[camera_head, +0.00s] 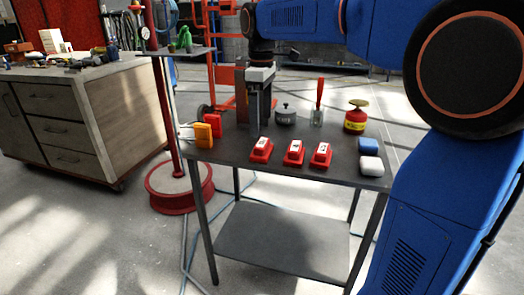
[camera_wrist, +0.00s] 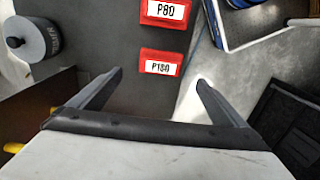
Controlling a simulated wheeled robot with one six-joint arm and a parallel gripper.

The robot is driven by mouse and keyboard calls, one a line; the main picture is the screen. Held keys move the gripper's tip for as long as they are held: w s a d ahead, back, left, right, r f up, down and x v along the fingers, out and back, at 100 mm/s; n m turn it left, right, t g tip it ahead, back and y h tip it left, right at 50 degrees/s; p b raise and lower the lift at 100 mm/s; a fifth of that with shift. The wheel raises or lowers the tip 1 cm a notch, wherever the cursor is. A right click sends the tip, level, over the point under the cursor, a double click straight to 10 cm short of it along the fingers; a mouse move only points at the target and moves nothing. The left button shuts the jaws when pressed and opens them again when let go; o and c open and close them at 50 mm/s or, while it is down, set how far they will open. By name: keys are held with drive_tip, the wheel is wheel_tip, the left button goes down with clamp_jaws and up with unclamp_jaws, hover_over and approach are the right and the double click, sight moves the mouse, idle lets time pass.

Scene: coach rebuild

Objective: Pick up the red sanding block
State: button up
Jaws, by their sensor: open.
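Three red sanding blocks with white labels stand in a row near the front edge of the dark table (camera_head: 225,150): left block (camera_head: 262,151), middle block (camera_head: 294,153) and right block (camera_head: 321,156). In the wrist view, a red block labelled P180 (camera_wrist: 160,62) lies just beyond the gap between my fingertips, and one labelled P80 (camera_wrist: 165,13) is cut off at the top edge. My gripper (camera_head: 260,128) points down above the table, close behind the left block. Its fingers are apart and empty in the wrist view (camera_wrist: 159,77). The labels are too small to read in the head view.
Behind the blocks stand a grey pot (camera_head: 285,116), a red-handled tool (camera_head: 319,100) and a red-and-yellow can (camera_head: 355,118). Blue (camera_head: 368,144) and white (camera_head: 371,166) pieces lie at the right edge. An orange item (camera_head: 203,136) stands at the left edge.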

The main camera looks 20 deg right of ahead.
sight(262, 142)
drive_tip(key=shift+s+f, duration=0.1)
drive_tip(key=shift+f, duration=4.25)
drive_tip(key=c, duration=1.2)
drive_tip(key=shift+c, duration=0.2)
drive_tip(key=shift+r, duration=0.15)
wheel_tip(262, 142, up, 10)
drive_tip(key=shift+f, duration=0.1)
